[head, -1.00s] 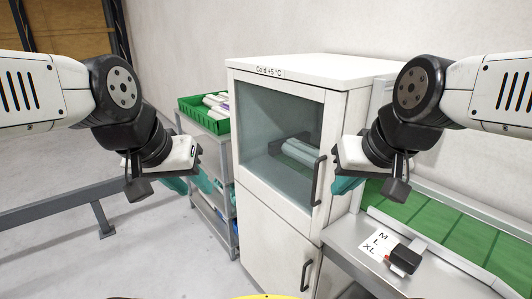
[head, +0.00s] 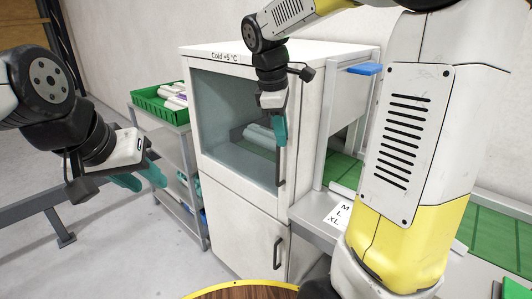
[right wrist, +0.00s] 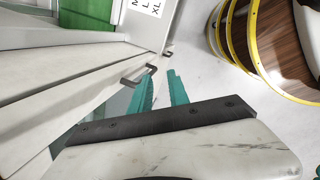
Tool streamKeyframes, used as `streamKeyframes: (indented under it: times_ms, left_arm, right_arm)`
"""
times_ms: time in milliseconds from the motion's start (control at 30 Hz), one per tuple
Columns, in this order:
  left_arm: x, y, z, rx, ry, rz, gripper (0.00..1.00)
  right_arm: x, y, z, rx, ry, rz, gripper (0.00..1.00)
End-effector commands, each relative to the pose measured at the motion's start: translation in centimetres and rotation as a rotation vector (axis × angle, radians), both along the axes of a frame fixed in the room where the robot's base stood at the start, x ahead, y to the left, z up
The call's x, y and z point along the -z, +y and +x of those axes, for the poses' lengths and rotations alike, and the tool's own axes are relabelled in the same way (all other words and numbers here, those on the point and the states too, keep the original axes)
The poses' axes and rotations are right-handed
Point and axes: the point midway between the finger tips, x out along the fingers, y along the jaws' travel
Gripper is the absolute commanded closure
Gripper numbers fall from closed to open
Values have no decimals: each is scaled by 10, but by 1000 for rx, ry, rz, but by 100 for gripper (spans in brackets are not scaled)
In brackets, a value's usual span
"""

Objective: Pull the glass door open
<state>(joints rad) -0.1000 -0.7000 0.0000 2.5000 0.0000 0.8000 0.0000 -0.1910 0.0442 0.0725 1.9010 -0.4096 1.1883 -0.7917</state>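The glass door (head: 225,120) fills the upper front of the white cold cabinet (head: 245,225) and looks shut. Its dark upright handle (head: 281,168) is on the door's right side. My right gripper (head: 279,140) points down at the handle's upper part, which it partly hides. In the right wrist view its two teal fingers (right wrist: 158,84) stand apart, with a dark handle (right wrist: 140,75) by the left fingertip. I cannot tell whether the handle lies between them. My left gripper (head: 146,181) is open and empty, left of the cabinet.
A grey shelf rack (head: 187,178) with a green crate (head: 160,106) stands left of the cabinet. A bench with a size card (head: 339,215) and green belt is at the right.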

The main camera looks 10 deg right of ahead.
Motion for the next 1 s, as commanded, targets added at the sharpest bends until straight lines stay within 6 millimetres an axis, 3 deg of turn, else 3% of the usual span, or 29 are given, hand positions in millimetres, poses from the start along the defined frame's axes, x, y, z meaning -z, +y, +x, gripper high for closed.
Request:
streamKeyframes:
  times_ms: [100,300,533,800,1000]
  left_arm:
    - [0,0,0,0,0,0,64]
    - [0,0,0,0,0,0,64]
    - [0,0,0,0,0,0,64]
    - [0,0,0,0,0,0,64]
    - [0,0,0,0,0,0,64]
  right_arm:
    - [16,8,37,-192,105,-111,78]
    - [32,12,68,-368,211,-210,78]
    - [45,9,74,-408,236,-232,78]
    - [85,-7,74,-407,237,-229,78]
    - [104,-15,75,-405,235,-230,78]
